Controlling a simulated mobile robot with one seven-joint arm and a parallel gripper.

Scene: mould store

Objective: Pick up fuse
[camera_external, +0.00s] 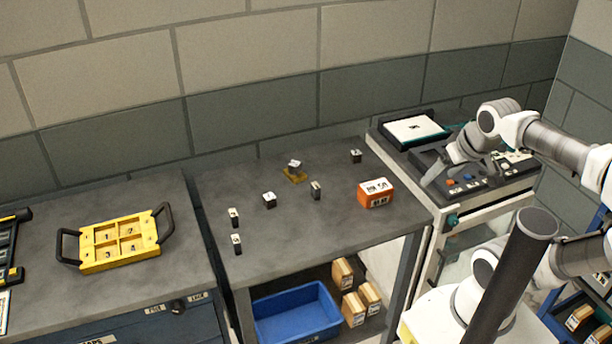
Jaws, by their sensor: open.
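Several small dark blocks with white labels are on the grey table (330,231); I cannot tell which one is the fuse. They include a block (269,200) at the middle left, a block (315,190) near the centre, and a block (355,156) at the back right. Two more stand near the left edge. Another block (294,165) sits on a small yellow base (295,176). My gripper (432,174) is open, low over the control panel to the right of the table, apart from all the blocks. Its fingertips are small and partly unclear.
An orange box (375,193) with white labels stands at the table's right. A yellow tray (120,243) with numbered compartments and dark handles lies on the left bench. A blue bin (297,315) and wooden-coloured blocks (353,308) are on the lower shelf. The table's front middle is clear.

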